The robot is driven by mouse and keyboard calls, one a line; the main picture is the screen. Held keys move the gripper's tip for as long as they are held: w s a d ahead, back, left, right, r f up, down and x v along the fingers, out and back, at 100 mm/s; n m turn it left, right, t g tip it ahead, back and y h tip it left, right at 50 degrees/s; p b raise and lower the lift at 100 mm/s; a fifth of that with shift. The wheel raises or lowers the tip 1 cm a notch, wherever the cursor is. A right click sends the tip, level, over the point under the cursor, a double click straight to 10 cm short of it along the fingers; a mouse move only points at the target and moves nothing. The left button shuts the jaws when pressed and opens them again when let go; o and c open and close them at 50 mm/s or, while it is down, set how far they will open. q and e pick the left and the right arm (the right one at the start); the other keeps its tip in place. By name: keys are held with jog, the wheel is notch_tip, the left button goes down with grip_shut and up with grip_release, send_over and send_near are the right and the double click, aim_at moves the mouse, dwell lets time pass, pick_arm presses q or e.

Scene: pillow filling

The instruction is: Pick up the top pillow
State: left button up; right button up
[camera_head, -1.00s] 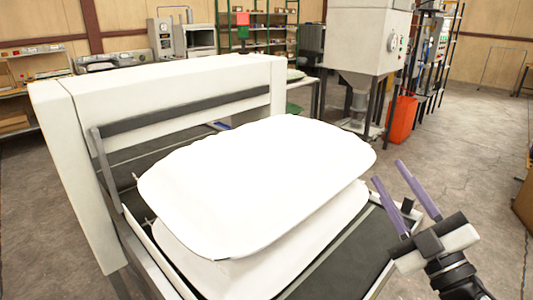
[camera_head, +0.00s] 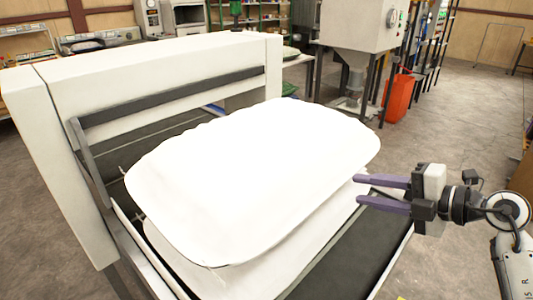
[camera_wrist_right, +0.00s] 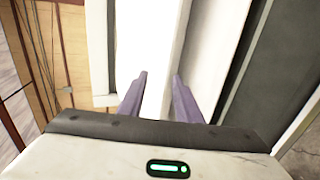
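The top pillow (camera_head: 255,175) is white and flat. It lies on a second white pillow (camera_head: 190,270), a little offset, so the lower one shows along its front and right edges. My right gripper (camera_head: 357,188) is open, with purple fingers pointing left at the right edge of the pillows. In the right wrist view its fingers (camera_wrist_right: 160,85) stand apart with white pillow surface (camera_wrist_right: 152,40) ahead of and between them. I cannot tell whether they touch it. My left gripper is not in view.
The pillows lie on a dark conveyor bed (camera_head: 345,262) in front of a white machine frame (camera_head: 150,65). A hopper machine (camera_head: 360,25) and an orange bin (camera_head: 398,98) stand behind at the right. Open floor (camera_head: 450,120) lies to the right.

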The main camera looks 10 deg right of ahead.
aim_at(337, 191)
jog(key=w+f, duration=0.1)
jog(key=w+a+f+b, duration=0.1)
jog(key=f+b, duration=0.1)
jog(key=shift+w+a+f, duration=0.15)
jog(key=shift+w+a, duration=0.2)
jog(key=shift+w, duration=0.05)
jog(key=x, duration=0.2)
jog(key=shift+w+a, duration=0.25)
jog(key=shift+w, duration=0.05)
jog(key=shift+x, duration=1.1)
jog(key=shift+c, duration=0.2)
jog(key=shift+f, duration=0.1)
grip_shut()
